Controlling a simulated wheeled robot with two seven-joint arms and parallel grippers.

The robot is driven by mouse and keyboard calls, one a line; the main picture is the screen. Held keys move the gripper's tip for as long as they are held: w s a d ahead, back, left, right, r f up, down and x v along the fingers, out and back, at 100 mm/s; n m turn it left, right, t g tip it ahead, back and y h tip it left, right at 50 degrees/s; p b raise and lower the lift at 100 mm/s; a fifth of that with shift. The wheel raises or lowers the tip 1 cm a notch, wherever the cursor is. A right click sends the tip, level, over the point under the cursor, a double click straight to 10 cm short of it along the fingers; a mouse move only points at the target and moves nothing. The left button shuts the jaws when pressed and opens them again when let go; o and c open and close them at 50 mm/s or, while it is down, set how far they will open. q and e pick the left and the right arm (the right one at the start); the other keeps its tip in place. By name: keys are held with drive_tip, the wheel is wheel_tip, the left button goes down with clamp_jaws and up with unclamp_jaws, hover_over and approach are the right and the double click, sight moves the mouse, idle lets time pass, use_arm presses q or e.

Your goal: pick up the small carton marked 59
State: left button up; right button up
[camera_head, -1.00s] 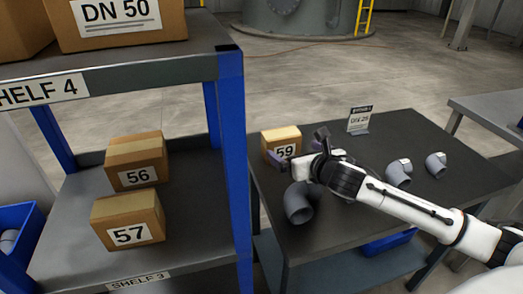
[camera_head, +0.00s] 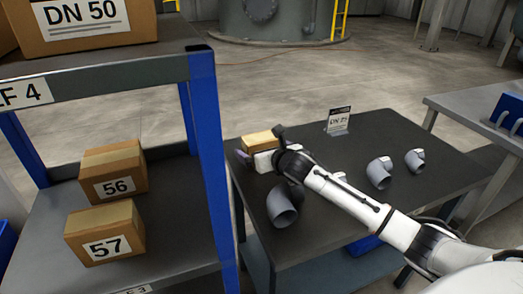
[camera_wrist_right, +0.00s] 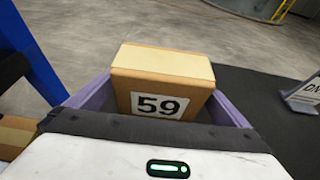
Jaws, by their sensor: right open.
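The small carton marked 59 (camera_head: 259,140) stands on the dark table (camera_head: 340,226) near its left edge in the head view. In the right wrist view the carton (camera_wrist_right: 163,82) is upright, its label facing my palm. My right gripper (camera_head: 255,158) is at the carton, hiding its label in the head view. In the right wrist view the purple fingers of the right gripper (camera_wrist_right: 165,100) are spread on either side of the carton. Whether they touch it I cannot tell. My left gripper is not in view.
Several grey pipe elbows (camera_head: 283,205) lie on the table, one just beside my right wrist. A small sign (camera_head: 338,121) stands at the back. A shelf rack with a blue post (camera_head: 212,170) is close on the left, holding cartons 56 (camera_head: 114,172) and 57 (camera_head: 104,232).

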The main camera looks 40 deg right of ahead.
drive_tip(key=shift+c, duration=0.3)
drive_tip(key=c, duration=1.1)
drive_tip(key=shift+r, duration=0.15)
drive_tip(key=shift+c, duration=0.5)
